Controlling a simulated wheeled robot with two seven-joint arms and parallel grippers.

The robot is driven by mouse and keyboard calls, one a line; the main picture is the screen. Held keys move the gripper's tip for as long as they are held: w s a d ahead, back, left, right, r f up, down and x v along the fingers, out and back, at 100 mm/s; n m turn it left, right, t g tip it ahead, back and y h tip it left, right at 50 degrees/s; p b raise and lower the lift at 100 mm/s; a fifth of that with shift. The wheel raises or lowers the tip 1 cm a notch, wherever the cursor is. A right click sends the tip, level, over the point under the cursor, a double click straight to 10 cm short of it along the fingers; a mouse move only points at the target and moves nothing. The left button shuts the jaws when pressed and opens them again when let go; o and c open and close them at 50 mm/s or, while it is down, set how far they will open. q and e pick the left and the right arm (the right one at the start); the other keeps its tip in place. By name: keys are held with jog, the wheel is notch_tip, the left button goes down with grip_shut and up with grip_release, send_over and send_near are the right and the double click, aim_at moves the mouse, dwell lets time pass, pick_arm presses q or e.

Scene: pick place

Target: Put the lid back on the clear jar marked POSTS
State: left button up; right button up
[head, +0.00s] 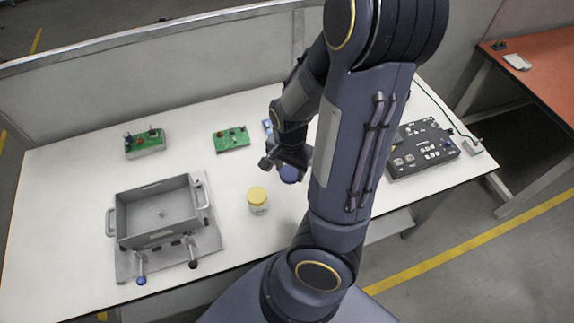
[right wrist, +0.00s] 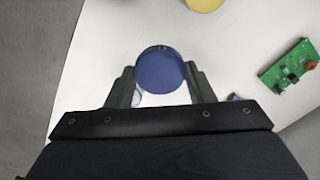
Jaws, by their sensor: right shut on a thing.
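A round blue lid (right wrist: 160,72) sits between the two fingers of my right gripper (right wrist: 159,70), which is shut on it. In the head view the same lid (head: 290,175) shows below my right gripper (head: 284,163), over the white table. A small pale, see-through edge (right wrist: 137,97) shows by the left finger in the right wrist view; I cannot tell whether it is the clear jar. No POSTS marking can be read. My left gripper is not in view.
A jar with a yellow lid (head: 258,197) stands close by at the left. A grey bin (head: 160,238) on a plate is further left. Green circuit boards (head: 232,139) lie at the back. A black control box (head: 422,150) is at the right, beyond my arm.

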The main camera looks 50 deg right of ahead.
jog(key=w+a+f+n, duration=0.1)
jog(key=w+a+n, duration=1.3)
jog(key=w+n, duration=0.2)
jog(key=shift+w+a+f, duration=0.4)
jog(key=shift+w, duration=0.55)
